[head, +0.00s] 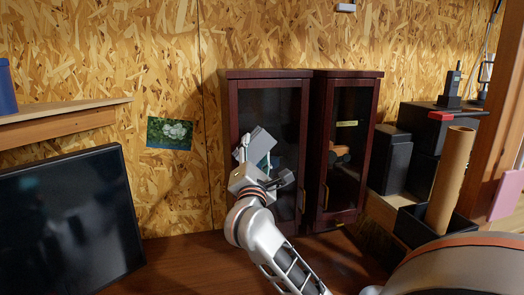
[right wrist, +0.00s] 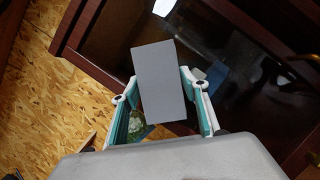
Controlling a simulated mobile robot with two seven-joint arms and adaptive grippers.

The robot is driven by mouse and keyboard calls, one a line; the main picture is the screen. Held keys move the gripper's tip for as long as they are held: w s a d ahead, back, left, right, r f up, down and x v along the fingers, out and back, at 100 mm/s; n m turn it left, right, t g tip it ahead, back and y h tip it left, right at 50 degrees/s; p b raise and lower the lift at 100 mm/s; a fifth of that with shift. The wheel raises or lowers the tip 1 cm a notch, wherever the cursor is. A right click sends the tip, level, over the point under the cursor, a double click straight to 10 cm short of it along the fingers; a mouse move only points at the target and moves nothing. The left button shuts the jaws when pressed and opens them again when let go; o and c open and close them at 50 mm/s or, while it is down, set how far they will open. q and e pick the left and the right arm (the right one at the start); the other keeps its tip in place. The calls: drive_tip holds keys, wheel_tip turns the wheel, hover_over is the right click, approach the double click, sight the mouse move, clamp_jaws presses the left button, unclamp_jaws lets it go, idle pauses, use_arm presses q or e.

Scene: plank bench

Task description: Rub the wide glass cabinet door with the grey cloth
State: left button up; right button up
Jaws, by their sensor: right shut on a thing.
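The wide glass cabinet door (head: 289,108) is the left one of the dark red-brown cabinet, with dark glass in a wooden frame. It looks closed. My right gripper (head: 252,165) is in front of this door's lower left part. It is shut on the grey cloth (head: 258,143), which looks like a flat, stiff rectangle. In the right wrist view the cloth (right wrist: 158,75) sits between the two fingers (right wrist: 163,104) and sticks out toward the dark glass (right wrist: 225,50). I cannot tell whether the cloth touches the glass. My left gripper is not in view.
A narrower glass door (head: 348,140) with an orange item behind it stands to the right. A black screen (head: 70,220) is at the left. Black boxes (head: 390,158) and a cardboard tube (head: 451,178) are at the right. A picture (head: 169,133) hangs left of the cabinet.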

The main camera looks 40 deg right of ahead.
drive_tip(key=shift+a, duration=0.1)
drive_tip(key=shift+s+a, duration=0.45)
drive_tip(key=shift+s, duration=0.4)
drive_tip(key=shift+s+a, duration=0.45)
drive_tip(key=shift+s, duration=0.45)
drive_tip(key=shift+s+a, duration=0.45)
drive_tip(key=shift+s, duration=0.4)
drive_tip(key=shift+s+a+p, duration=0.15)
drive_tip(key=shift+s+a, duration=0.25)
drive_tip(key=shift+s, duration=0.25)
drive_tip(key=shift+s+a+p, duration=0.15)
drive_tip(key=shift+s+a, duration=0.2)
drive_tip(key=shift+s, duration=0.3)
